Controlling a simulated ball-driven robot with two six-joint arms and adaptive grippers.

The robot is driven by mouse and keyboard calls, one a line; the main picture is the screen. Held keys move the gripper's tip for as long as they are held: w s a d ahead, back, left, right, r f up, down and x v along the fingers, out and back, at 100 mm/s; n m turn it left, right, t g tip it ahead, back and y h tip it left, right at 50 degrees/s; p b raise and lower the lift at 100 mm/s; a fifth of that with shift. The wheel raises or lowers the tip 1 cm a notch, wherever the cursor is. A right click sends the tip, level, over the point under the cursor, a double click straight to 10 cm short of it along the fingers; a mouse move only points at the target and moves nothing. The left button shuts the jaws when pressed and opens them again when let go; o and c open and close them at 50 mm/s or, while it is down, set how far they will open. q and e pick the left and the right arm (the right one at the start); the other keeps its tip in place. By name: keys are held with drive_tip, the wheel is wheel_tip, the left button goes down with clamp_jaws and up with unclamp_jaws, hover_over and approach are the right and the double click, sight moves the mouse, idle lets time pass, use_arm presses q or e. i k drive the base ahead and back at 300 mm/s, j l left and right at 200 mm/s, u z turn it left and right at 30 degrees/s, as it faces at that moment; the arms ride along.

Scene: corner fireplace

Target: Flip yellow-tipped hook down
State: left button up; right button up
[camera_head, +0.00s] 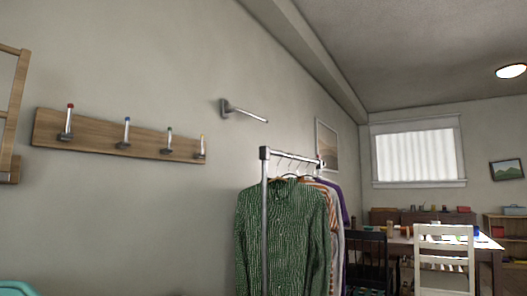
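A wooden hook board (90,132) is fixed to the wall at the left. It carries hooks with upright metal pegs: a red-tipped hook (68,122), a blue-tipped hook (125,133) and a green-tipped hook (168,141). At the board's right end is another upright hook (201,147). Its tip looks pale orange or yellow, too small to tell for sure. Neither of my grippers is in view.
A metal rod (248,114) sticks out from the wall. A clothes rack (264,205) with a green shirt (282,238) and other clothes stands right of the board. Beyond it are a white chair (443,235) and a table. A wooden frame (17,95) is at the left edge.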

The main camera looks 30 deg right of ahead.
sight(202, 136)
drive_tip(key=z, duration=0.55)
drive_tip(key=i+l+u, duration=0.1)
drive_tip(key=i+l, duration=0.4)
drive_tip(key=l, duration=0.25)
drive_tip(key=i+l+u, duration=0.15)
drive_tip(key=l, duration=0.25)
drive_tip(key=i+l, duration=0.35)
drive_tip(key=i+l+u, duration=0.15)
drive_tip(key=l, duration=0.3)
drive_tip(key=i+l+u, duration=0.1)
drive_tip(key=i+l, duration=0.15)
drive_tip(key=l, duration=0.2)
drive_tip(key=i+l, duration=0.2)
drive_tip(key=l, duration=0.25)
drive_tip(key=i+l+u, duration=0.15)
drive_tip(key=l, duration=0.3)
